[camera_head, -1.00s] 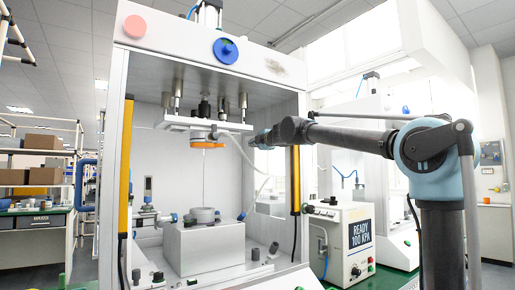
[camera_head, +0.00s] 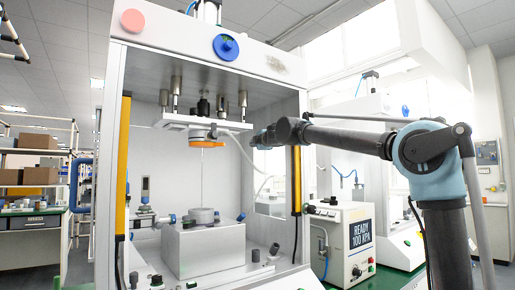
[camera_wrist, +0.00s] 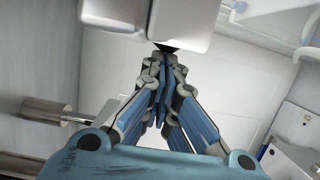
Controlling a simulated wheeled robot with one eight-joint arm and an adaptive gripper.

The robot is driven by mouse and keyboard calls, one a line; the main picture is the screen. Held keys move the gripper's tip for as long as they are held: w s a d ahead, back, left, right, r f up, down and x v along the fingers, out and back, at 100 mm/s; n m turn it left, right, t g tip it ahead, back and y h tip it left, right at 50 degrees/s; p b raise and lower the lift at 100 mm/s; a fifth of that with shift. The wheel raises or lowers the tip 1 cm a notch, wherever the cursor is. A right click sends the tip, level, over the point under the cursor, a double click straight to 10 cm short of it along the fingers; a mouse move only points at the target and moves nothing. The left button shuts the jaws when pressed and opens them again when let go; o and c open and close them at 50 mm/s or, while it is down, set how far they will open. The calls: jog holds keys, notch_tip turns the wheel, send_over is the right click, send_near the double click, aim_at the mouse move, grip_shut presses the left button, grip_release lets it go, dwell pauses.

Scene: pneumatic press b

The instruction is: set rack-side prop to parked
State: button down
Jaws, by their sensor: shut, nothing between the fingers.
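The press (camera_head: 118,75) stands open at the front, with a white upper plate (camera_head: 180,123) hanging from several metal posts and an orange ring (camera_head: 206,144) under it. A grey block with a round seat (camera_head: 203,215) sits below. I cannot tell which part is the rack-side prop; a thin upright rod (camera_head: 203,178) shows behind the seat. My gripper (camera_head: 255,141) is at the right side of the press opening, beside the upper plate. In the wrist view its fingers (camera_wrist: 163,55) are together and empty, close under a pale block (camera_wrist: 180,22); contact is unclear.
A metal cylinder on a rod (camera_wrist: 48,112) is at left in the wrist view. Yellow-orange uprights (camera_head: 123,165) flank the opening. A control box reading READY 100 KPA (camera_head: 345,240) stands at right. A shelf rack (camera_head: 35,160) is at far left.

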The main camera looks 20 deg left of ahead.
jog(key=shift+s, duration=0.1)
jog(key=s+d, duration=0.3)
jog(key=s, duration=0.9)
jog(key=shift+s, duration=0.25)
